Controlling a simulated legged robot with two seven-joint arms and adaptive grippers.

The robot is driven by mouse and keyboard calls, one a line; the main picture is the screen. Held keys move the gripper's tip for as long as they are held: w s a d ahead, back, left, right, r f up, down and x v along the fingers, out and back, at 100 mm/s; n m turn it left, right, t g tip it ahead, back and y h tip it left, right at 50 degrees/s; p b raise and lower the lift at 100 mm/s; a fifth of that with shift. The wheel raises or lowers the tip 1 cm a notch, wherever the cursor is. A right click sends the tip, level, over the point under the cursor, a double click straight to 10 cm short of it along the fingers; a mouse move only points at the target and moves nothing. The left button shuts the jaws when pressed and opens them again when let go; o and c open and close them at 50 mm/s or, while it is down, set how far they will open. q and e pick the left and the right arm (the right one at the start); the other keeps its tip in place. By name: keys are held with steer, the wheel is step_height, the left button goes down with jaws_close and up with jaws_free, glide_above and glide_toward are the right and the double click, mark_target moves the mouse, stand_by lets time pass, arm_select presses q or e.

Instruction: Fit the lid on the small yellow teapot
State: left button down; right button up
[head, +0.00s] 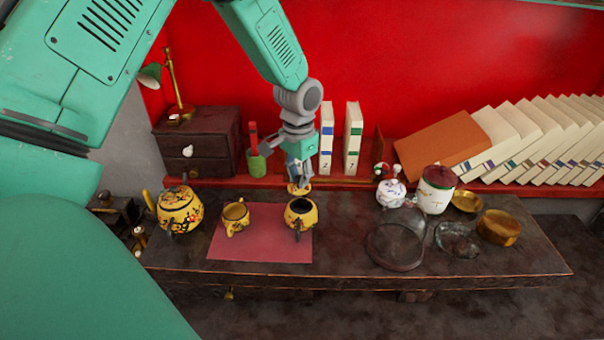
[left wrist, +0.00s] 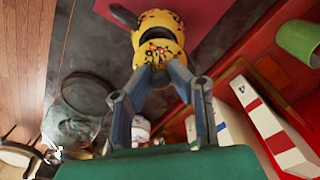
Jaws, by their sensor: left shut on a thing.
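The small yellow teapot (head: 301,218) stands open on a pink-red mat (head: 262,248), its dark mouth facing up. My left gripper (head: 299,180) points down above and behind that mouth in the head view. It is shut on the yellow lid (head: 299,189), which shows just above the teapot's rim and does not cover the mouth. In the left wrist view, the fingers (left wrist: 163,75) close on the flowered yellow lid (left wrist: 158,52), with the yellow teapot (left wrist: 160,20) beyond it. The exact gap between lid and teapot is hard to tell. My right gripper is not in view.
A small yellow jug (head: 236,217) stands on the mat, left of the teapot. A larger flowered teapot (head: 180,209) stands further left. A glass dome (head: 397,245), white teapot (head: 391,193), lidded jar (head: 436,190) and brass bowl (head: 498,228) stand right. Books (head: 353,140) stand behind.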

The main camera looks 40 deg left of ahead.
mark_target(301, 191)
arm_select(q)
steer(key=f, duration=0.1)
steer(key=f+b, duration=0.1)
steer(key=b, duration=0.1)
steer(key=shift+w+d+f, duration=0.25)
steer(key=shift+w+f, duration=0.15)
steer(key=shift+s+f+b, duration=0.15)
steer(key=shift+f+b, duration=0.4)
steer(key=shift+b, duration=0.1)
steer(key=shift+f, duration=0.25)
steer(key=shift+a+f, duration=0.15)
steer(key=shift+f, duration=0.5)
steer(key=shift+f, duration=0.15)
steer(key=c, duration=1.4)
jaws_free()
